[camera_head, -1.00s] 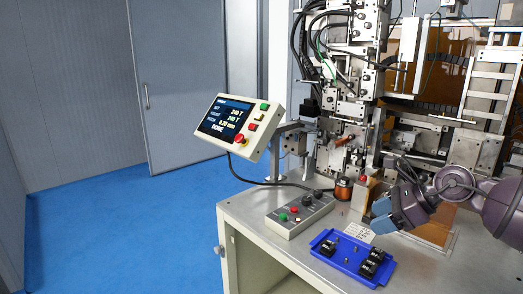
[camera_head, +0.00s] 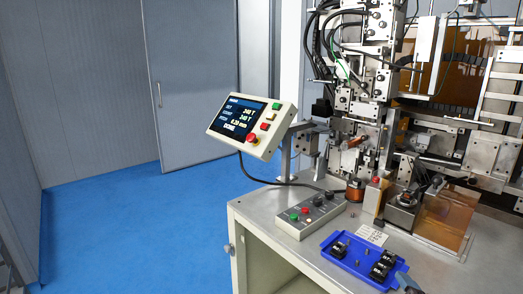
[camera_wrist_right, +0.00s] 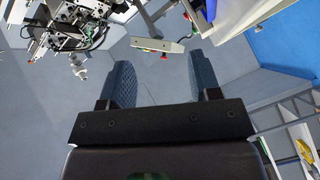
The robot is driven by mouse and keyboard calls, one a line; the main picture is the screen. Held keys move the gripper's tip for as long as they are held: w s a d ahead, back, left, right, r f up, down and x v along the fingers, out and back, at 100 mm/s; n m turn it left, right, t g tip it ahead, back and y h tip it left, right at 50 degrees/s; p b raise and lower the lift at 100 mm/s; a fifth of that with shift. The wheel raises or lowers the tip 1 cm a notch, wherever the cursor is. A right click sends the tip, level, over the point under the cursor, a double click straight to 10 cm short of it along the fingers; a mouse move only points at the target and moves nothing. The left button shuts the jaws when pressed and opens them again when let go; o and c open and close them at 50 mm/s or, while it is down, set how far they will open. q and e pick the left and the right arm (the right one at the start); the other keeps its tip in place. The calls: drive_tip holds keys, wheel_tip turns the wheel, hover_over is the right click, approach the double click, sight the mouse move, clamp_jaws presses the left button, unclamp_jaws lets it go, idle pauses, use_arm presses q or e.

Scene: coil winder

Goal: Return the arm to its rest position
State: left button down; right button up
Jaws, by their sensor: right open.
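My right gripper (camera_wrist_right: 162,68) is open and empty, with two blue textured fingers spread apart in the right wrist view. Nothing is between the fingers; grey wall and floor show behind them. In the head view, only a small blue and dark piece at the bottom edge, beside the tray, looks like part of this gripper. The rest of the right arm is out of that view. My left gripper is in neither view.
The coil winder (camera_head: 375,90) stands on the bench (camera_head: 262,212). A blue tray (camera_head: 345,264) holds several black parts, near a button box (camera_head: 305,214). A tilted screen panel (camera_head: 245,125) stands at the bench's left. Blue floor (camera_head: 110,215) is clear.

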drive_tip(key=s+f+m+g, duration=0.6)
drive_tip(key=s+f+g, duration=0.1)
drive_tip(key=s, duration=0.5)
drive_tip(key=s+f+m+g, duration=0.6)
drive_tip(key=s, duration=0.6)
drive_tip(key=w+f+t, duration=0.7)
drive_tip(key=f, duration=0.3)
drive_tip(key=shift+w+d+f+t, duration=0.3)
drive_tip(key=shift+w+f+t, duration=0.1)
drive_tip(key=shift+d, duration=0.1)
